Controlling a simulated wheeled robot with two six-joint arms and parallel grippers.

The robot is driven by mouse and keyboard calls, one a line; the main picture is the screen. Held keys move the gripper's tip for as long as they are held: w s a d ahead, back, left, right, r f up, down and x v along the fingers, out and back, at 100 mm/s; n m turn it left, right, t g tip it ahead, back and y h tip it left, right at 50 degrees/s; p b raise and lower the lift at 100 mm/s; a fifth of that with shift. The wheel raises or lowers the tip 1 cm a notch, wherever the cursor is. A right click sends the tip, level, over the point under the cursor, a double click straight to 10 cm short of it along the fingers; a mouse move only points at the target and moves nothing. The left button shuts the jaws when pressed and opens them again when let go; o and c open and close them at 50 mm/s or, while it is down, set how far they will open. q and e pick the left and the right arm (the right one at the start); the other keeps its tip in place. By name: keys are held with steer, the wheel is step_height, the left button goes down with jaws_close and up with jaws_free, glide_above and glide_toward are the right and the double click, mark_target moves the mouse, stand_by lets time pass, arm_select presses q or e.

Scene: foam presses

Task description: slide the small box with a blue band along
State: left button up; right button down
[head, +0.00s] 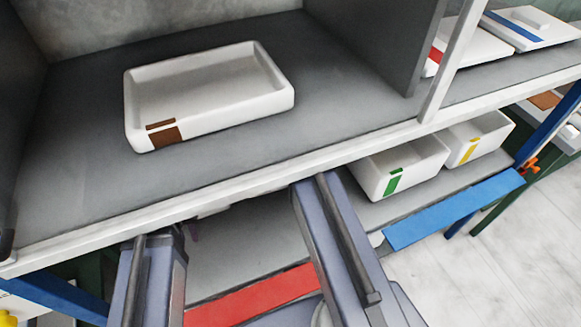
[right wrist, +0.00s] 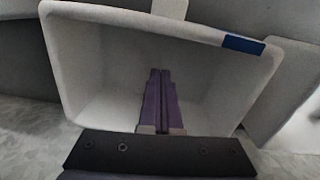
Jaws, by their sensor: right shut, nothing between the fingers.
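The small box with a blue band (right wrist: 85,60) fills much of the right wrist view, its open side facing the camera. Its blue band (right wrist: 243,44) is at the upper right of the rim. My right gripper (right wrist: 160,72) is shut and empty, its purple fingers in front of the box's inside; I cannot tell whether they touch a wall. In the head view this box is not clearly seen; a pale edge (head: 214,210) shows under the upper shelf.
A white tray with a brown band (head: 210,86) sits on the upper shelf (head: 75,195). White boxes with a green band (head: 405,165) and a yellow band (head: 480,138) stand on the lower shelf. A divider (head: 385,45) closes the upper bay's right side.

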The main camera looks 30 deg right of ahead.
arm_select(q)
steer(key=shift+w+d+f, duration=0.1)
steer(key=shift+d, duration=0.2)
arm_select(e)
steer(key=shift+w+d+f+y, duration=0.1)
steer(key=shift+w+d+y, duration=0.1)
steer(key=shift+w+y, duration=0.15)
